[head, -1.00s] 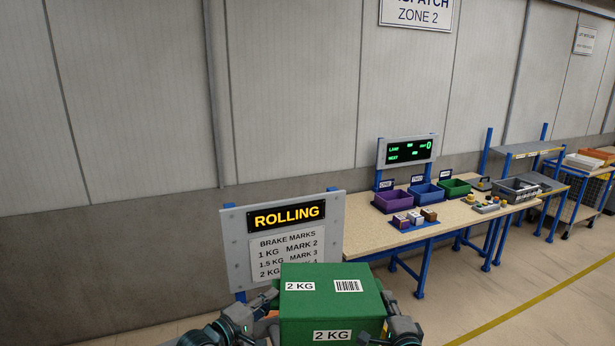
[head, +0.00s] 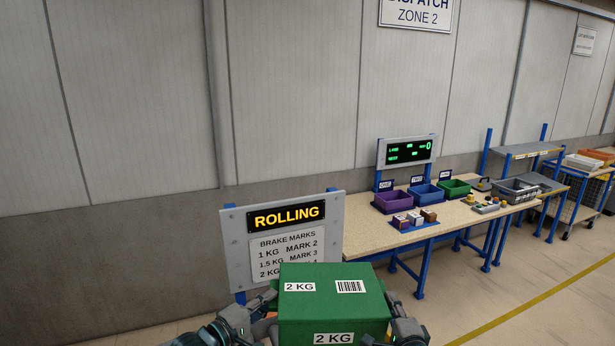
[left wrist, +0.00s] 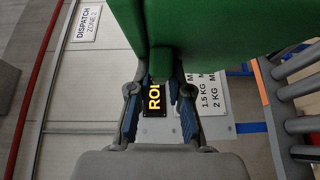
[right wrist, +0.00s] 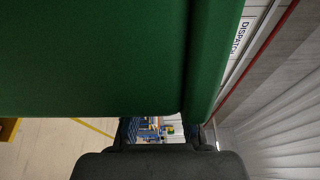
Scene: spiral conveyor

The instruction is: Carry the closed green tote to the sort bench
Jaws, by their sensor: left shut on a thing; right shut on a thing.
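The closed green tote (head: 332,304) is at the bottom centre of the head view, with 2 KG labels and a barcode. It fills much of both wrist views. My left gripper (head: 268,298) is shut on the tote's left side; in the left wrist view its fingers (left wrist: 160,95) flank a green grip piece. My right gripper (head: 388,302) is shut on the tote's right side; its fingers (right wrist: 160,130) are partly hidden by the tote in the right wrist view. The sort bench (head: 462,213) stands beyond the tote to the right, with a wooden top and blue legs.
A board reading ROLLING (head: 235,254) stands just behind the tote. Purple (head: 394,203), blue (head: 427,195) and green (head: 455,188) bins, a grey crate (head: 517,193) and small boxes (head: 409,219) occupy the bench. The floor (head: 500,285) before the bench is open, crossed by a yellow line.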

